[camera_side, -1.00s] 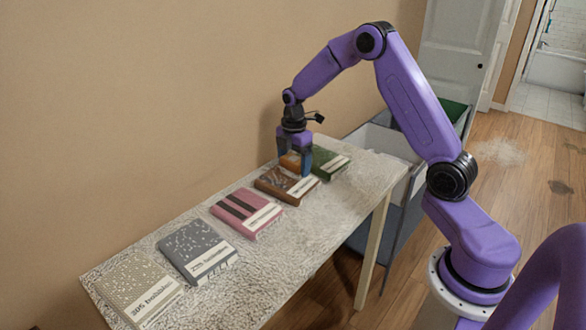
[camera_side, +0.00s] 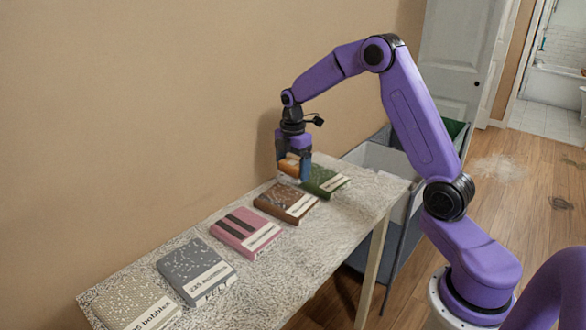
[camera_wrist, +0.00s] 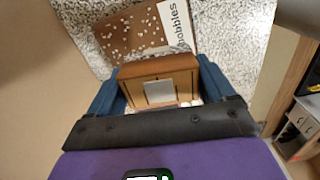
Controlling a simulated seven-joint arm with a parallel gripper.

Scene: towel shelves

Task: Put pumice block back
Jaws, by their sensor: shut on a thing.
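My gripper (camera_side: 292,168) is shut on a small orange-brown block (camera_side: 288,165), which I take to be the pumice block. The fingers hold it by two opposite sides, above the far end of the speckled table (camera_side: 345,210). In the wrist view the block (camera_wrist: 160,82) sits between the blue fingers, with a pale rectangle on its face. Beyond it is a brown box (camera_wrist: 135,32) with pale dots and a white label. In the side view that brown box (camera_side: 283,199) lies on the table just in front of the gripper.
A green box (camera_side: 324,181) lies close beside the gripper on the right. Pink (camera_side: 240,228), grey (camera_side: 190,264) and beige (camera_side: 125,298) labelled boxes line the table toward the front left. The wall is close behind. A grey shelf unit with bins (camera_side: 380,158) stands beyond the table's far end.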

